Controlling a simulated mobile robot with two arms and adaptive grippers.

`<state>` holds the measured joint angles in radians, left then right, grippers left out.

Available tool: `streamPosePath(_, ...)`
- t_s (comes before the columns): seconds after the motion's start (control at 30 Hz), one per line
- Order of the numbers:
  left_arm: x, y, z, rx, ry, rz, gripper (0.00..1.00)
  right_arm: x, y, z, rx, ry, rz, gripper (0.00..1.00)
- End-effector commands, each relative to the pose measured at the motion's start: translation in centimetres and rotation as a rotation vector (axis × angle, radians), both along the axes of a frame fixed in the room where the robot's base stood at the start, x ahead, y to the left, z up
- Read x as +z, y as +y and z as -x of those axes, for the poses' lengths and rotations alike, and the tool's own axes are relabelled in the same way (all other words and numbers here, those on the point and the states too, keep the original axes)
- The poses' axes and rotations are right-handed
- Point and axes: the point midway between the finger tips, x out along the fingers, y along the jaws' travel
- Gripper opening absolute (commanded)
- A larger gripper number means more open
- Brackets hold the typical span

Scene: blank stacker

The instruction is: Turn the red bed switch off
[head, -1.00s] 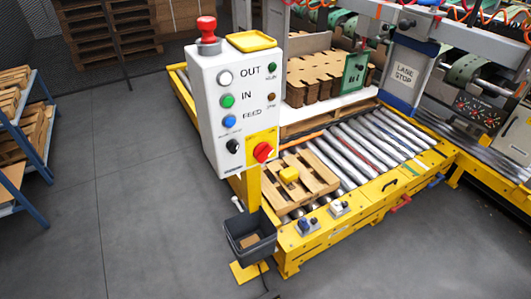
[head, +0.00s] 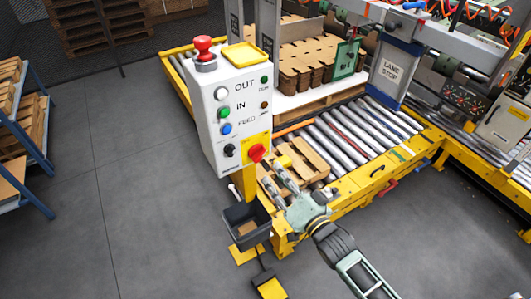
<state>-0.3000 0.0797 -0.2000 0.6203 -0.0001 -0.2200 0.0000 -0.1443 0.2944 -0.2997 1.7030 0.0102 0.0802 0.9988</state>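The red bed switch (head: 257,152) is a rotary knob on a yellow plate at the lower right of the white control box (head: 208,128). The fine angle of its handle is too small to read. My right gripper (head: 272,173) comes in from the lower right and is just below and right of the knob. Its two fingers are spread with a gap between them, and they hold nothing. One fingertip is close to the knob; I cannot tell whether it touches. My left gripper is not in view.
The box also bears a red mushroom button (head: 204,47), several coloured buttons and a black knob (head: 229,150). A dark bin (head: 245,224) hangs below. The roller conveyor (head: 345,143) with a wooden pallet (head: 310,158) lies right behind my gripper.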

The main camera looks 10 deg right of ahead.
Motion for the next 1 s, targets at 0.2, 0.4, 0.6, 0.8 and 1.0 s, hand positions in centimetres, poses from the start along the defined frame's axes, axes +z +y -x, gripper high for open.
streamPosePath(0.2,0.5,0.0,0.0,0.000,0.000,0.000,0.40,1.2,0.8,-1.8,0.006,-0.016,-0.019,0.31)
streamPosePath(0.4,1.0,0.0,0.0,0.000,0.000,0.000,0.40,1.3,2.0,-5.0,0.006,-0.016,-0.018,0.31)
streamPosePath(0.6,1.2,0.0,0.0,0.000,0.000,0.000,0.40,1.1,2.7,-7.0,0.005,-0.014,-0.017,0.31)
streamPosePath(0.8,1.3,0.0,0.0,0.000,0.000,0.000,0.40,0.9,2.9,-7.4,0.005,-0.013,-0.016,0.31)
streamPosePath(1.0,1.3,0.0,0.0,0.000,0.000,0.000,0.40,1.0,2.8,-7.4,0.005,-0.013,-0.016,0.27)
